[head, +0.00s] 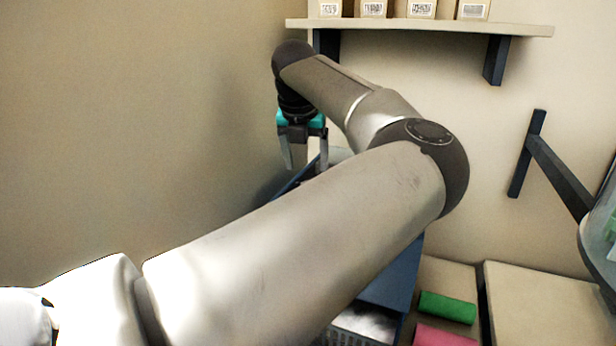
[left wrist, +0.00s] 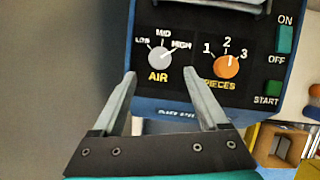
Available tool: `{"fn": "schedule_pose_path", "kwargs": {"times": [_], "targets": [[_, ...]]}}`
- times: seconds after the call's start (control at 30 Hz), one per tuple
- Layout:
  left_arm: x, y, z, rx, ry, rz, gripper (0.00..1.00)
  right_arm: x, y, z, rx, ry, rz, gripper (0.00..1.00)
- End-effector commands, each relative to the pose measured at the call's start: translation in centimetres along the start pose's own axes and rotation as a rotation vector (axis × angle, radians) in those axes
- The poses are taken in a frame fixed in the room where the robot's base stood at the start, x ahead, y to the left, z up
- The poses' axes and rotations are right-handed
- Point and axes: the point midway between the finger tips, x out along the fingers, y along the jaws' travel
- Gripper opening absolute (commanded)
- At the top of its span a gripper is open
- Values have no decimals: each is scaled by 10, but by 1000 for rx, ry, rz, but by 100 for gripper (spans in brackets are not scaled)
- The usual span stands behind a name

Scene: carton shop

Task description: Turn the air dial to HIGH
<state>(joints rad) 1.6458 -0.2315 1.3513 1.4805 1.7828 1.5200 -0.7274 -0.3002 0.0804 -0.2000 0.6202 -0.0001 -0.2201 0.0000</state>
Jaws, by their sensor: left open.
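The air dial (left wrist: 159,60) is a round grey knob on a dark panel, marked LOW, MID and HIGH. A faint light mark on it seems to point up and right, towards HIGH, but it is small. My left gripper (left wrist: 159,76) is open, its two fingertips on either side below the dial, with nothing between them. I cannot tell whether they touch the panel. In the head view the left gripper (head: 305,163) points down above the blue machine (head: 395,283), and my arm hides the panel. My right gripper is not in view.
An orange PIECES dial (left wrist: 228,66) sits right of the air dial, close to the right finger. A green ON/OFF switch (left wrist: 285,39) and START button (left wrist: 273,87) lie further right. A wall shelf (head: 420,27) holds boxes. Green (head: 447,308) and pink (head: 443,337) items lie at lower right.

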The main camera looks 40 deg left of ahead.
Motion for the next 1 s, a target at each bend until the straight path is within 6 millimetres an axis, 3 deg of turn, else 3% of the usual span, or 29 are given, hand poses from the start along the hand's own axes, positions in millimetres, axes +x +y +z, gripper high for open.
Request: {"fn": "schedule_pose_path", "kwargs": {"times": [0.2, 0.4, 0.6, 1.0], "targets": [[-53, 0, 1, 0, -4, -1, 76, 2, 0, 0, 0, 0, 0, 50], [-81, 0, 0, 1, -1, -1, 76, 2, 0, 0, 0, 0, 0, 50], [-90, 0, 0, 1, 0, -1, 76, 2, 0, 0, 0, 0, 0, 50], [-90, 0, 0, 1, 0, 0, 76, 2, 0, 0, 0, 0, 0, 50]]}}
